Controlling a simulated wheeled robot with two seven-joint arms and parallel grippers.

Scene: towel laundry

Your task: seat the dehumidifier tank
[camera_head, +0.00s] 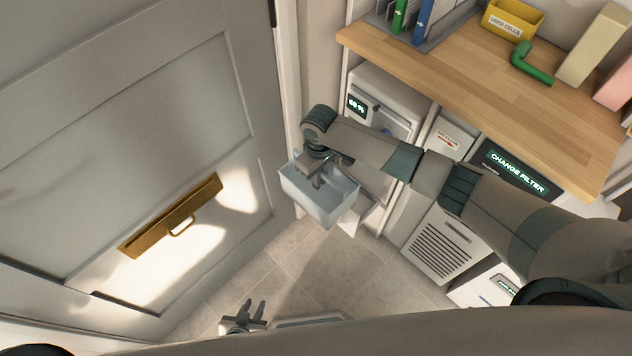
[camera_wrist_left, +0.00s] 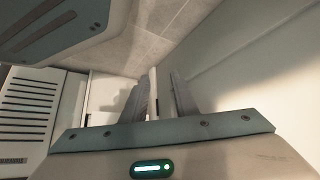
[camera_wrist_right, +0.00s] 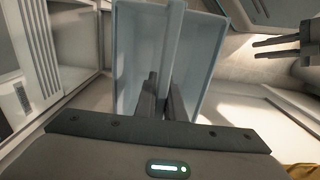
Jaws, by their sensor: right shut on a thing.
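The tank (camera_head: 318,205) is a translucent blue-grey open-topped bin, hanging in the air above the floor in the head view. My right gripper (camera_head: 318,182) is shut on a bar across its top. In the right wrist view the tank (camera_wrist_right: 135,60) fills the middle, with the bar between the fingers (camera_wrist_right: 163,92). The dehumidifier (camera_head: 385,85) seems to be the white unit with a lit percentage display, under the worktop behind my right forearm; its lower front is partly hidden. My left gripper (camera_head: 257,312) is open and empty, low over the floor.
A wooden worktop (camera_head: 450,70) overhangs the units, holding binders, a yellow box (camera_head: 512,20) and a green bent pipe (camera_head: 531,64). A vented unit (camera_head: 445,245) and a "change filter" panel (camera_head: 513,168) are to the right. A grey door (camera_head: 130,130) stands left. The tiled floor (camera_head: 300,270) is clear.

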